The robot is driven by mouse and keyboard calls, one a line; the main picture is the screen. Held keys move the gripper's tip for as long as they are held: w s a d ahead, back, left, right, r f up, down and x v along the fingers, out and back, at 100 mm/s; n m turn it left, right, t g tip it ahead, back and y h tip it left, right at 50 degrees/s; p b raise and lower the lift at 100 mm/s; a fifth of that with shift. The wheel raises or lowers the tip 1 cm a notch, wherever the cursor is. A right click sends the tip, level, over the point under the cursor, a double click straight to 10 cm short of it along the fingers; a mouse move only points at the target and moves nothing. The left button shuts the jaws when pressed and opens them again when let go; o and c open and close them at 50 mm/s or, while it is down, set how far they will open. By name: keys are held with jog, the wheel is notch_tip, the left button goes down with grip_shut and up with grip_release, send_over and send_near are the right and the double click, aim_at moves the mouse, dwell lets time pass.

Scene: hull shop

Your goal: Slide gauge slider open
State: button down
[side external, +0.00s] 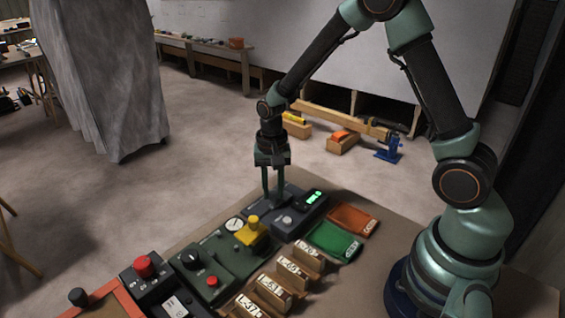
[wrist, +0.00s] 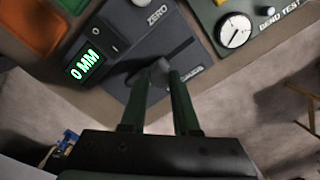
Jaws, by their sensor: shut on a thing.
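The gauge (wrist: 122,90) is a dark box marked ZERO and GAUGE, with a lit green display (wrist: 85,64) that reads 0 MM. In the side external view the gauge (side external: 290,228) stands at the bench's far edge, its display (side external: 314,197) glowing green. My gripper (side external: 273,204) reaches straight down onto the gauge. In the wrist view my gripper (wrist: 158,76) is shut on the small grey slider (wrist: 159,66), which shows between the fingertips. The fingers hide part of the slider and its track. In the side external view the slider is hard to make out.
Several labelled wooden blocks (side external: 292,272) stand in front. A red button (side external: 144,266) is farther left.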

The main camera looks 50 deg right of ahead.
jog(key=shift+a, duration=0.1)
dwell(0.3)
jog(key=shift+a, duration=2)
jog(key=c, duration=0.7)
grip_release()
jog(key=shift+o, duration=0.2)
jog(key=shift+r, duration=0.15)
notch_tip(320, 180, up, 12)
